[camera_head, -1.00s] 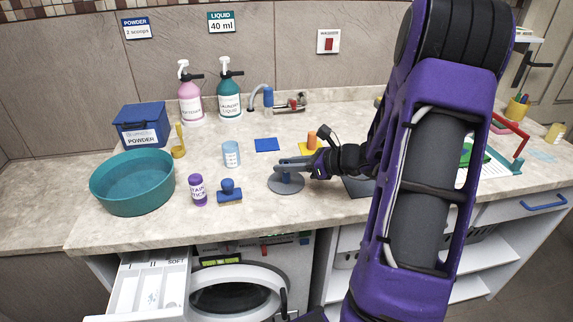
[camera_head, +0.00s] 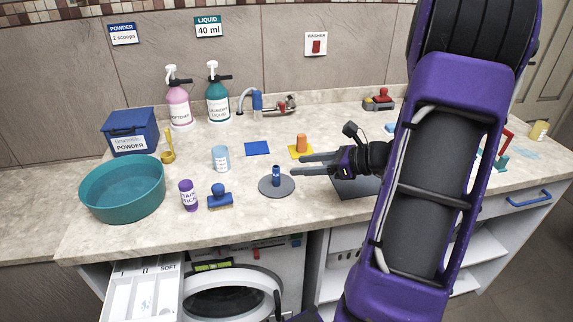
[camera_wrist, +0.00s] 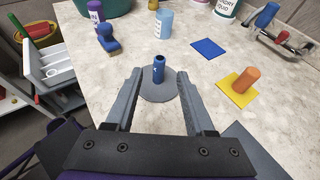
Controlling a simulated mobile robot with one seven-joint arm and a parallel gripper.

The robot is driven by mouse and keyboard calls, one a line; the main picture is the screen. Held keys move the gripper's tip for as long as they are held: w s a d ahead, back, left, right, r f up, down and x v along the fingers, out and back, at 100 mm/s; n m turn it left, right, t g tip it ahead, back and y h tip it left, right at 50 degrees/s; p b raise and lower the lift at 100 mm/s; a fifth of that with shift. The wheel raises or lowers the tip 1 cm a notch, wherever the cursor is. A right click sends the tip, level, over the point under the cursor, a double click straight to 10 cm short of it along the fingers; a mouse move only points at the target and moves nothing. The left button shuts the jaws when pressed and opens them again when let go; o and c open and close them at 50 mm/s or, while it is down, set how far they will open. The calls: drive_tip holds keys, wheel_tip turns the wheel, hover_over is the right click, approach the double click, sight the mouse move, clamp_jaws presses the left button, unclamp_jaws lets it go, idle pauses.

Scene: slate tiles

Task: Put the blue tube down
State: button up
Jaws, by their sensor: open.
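The blue tube (camera_head: 276,176) stands upright on a round grey disc (camera_head: 266,191) on the counter. In the wrist view the tube (camera_wrist: 158,70) shows a dark opening at its top, and the grey disc (camera_wrist: 160,92) lies under it. My gripper (camera_head: 301,164) is open and empty, to the right of the tube and apart from it. In the wrist view my gripper's fingers (camera_wrist: 165,88) are spread wide, with the tube beyond and between their tips.
An orange cylinder (camera_head: 301,142) stands on a yellow square behind my gripper. A blue square (camera_head: 257,148) lies flat farther back. A blue-handled brush (camera_head: 219,196), a purple bottle (camera_head: 188,195) and a teal basin (camera_head: 122,188) stand to the left. The open drawer (camera_head: 142,291) juts out below.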

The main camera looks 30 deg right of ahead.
drive_tip(key=shift+v, duration=1.75)
